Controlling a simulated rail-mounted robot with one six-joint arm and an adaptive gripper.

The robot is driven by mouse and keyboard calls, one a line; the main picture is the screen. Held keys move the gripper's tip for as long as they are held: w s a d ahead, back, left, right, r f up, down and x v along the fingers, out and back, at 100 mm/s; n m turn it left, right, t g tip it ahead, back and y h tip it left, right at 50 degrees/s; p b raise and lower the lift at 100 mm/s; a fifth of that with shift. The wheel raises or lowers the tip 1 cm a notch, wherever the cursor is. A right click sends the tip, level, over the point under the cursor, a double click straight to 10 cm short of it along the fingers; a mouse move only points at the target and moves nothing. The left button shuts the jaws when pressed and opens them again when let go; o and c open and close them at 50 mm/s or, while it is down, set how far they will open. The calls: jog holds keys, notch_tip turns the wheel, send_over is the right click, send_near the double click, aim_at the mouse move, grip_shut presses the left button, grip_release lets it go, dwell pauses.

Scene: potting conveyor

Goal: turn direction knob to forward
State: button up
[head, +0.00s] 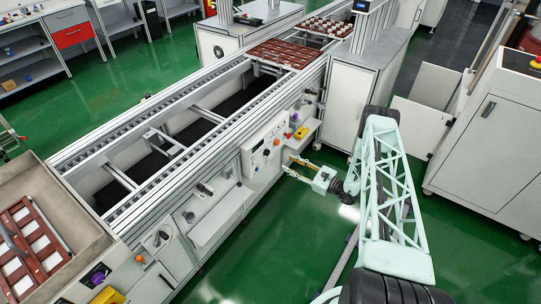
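The direction knob cannot be singled out at this size. A white control panel (263,147) with small dark and red controls is on the conveyor's near side, in the middle of the head view. My gripper (286,163) is just right of this panel, pointing left toward it. Its two yellowish fingers are apart with nothing visible between them. The fingertips look close to the conveyor's side, but I cannot tell whether they touch anything.
The conveyor (150,118) runs diagonally, with brown trays (285,53) at its far end. A white cabinet (352,95) stands behind. Green floor (285,235) is clear below my gripper.

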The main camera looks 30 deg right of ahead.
aim_at(268, 153)
jog(key=shift+x, duration=6.55)
jog(key=shift+s+a+r, duration=0.1)
jog(key=shift+c, duration=0.7)
jog(key=shift+b, duration=0.3)
jog(key=c, duration=0.7)
